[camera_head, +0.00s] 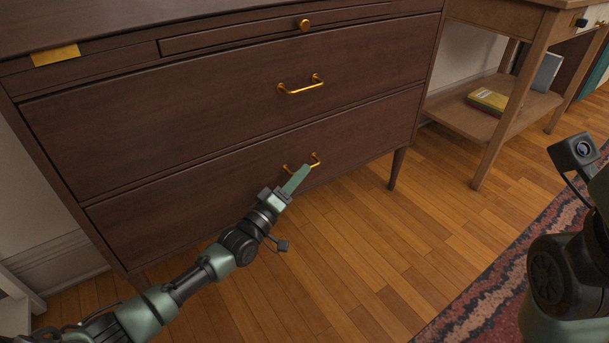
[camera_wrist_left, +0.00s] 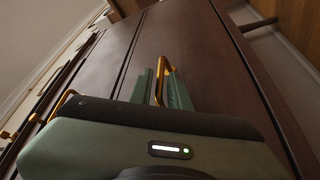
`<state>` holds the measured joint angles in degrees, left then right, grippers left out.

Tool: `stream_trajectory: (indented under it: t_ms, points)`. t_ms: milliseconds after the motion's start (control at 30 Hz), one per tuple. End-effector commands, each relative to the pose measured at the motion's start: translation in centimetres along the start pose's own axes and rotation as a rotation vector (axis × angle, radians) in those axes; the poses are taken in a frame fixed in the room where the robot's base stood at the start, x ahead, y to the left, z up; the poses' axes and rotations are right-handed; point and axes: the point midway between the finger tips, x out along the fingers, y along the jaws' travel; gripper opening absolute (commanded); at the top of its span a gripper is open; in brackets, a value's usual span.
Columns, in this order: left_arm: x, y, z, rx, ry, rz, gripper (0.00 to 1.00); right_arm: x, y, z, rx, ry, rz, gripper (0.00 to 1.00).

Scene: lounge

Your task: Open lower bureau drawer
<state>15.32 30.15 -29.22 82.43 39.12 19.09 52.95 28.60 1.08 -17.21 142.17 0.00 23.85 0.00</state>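The dark brown bureau (camera_head: 68,228) fills the upper left of the head view. Its lower drawer (camera_head: 220,180) looks shut, its front level with the frame. The lower drawer's brass handle (camera_head: 315,158) is partly hidden behind my left gripper (camera_head: 298,178). In the left wrist view, the handle (camera_wrist_left: 160,72) stands between the two green fingers of my left gripper (camera_wrist_left: 161,85). The fingers are apart, with a gap visible around the bar; contact is not clear. The upper drawer (camera_head: 190,105) with its brass handle (camera_head: 301,87) is also shut.
A wooden side table (camera_head: 490,115) with a yellow book (camera_head: 487,100) on its shelf stands right of the bureau. A patterned rug (camera_head: 500,265) lies at the lower right. My right arm (camera_head: 565,285) is at the right edge. Wooden floor (camera_head: 370,240) before the bureau is clear.

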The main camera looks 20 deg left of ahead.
Motion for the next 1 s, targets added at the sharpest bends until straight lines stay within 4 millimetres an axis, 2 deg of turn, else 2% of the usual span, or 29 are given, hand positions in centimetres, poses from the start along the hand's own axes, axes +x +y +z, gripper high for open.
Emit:
stream_trajectory:
  t_ms: [100, 267, 500, 600, 1000]
  points:
    - [1.5, -0.3, 0.2, 0.001, 0.001, 0.001, 0.18, 0.1, -0.3, -0.8, -0.003, 0.026, -0.009, 0.36]
    - [2.5, -0.1, 0.1, 0.001, -0.001, -0.001, 0.18, 0.6, -0.4, -1.1, -0.005, 0.038, -0.015, 0.36]
    - [2.6, -0.1, 0.1, 0.001, -0.001, -0.002, 0.18, 0.7, -0.4, -1.1, -0.006, 0.038, -0.015, 0.36]
    - [2.6, -0.1, 0.0, 0.001, -0.001, -0.002, 0.0, 0.7, -0.4, -1.1, -0.005, 0.037, -0.015, 0.36]
    - [2.5, -0.1, 0.0, 0.002, 0.0, -0.002, 0.0, 0.7, -0.4, -1.1, -0.005, 0.037, -0.015, 0.36]
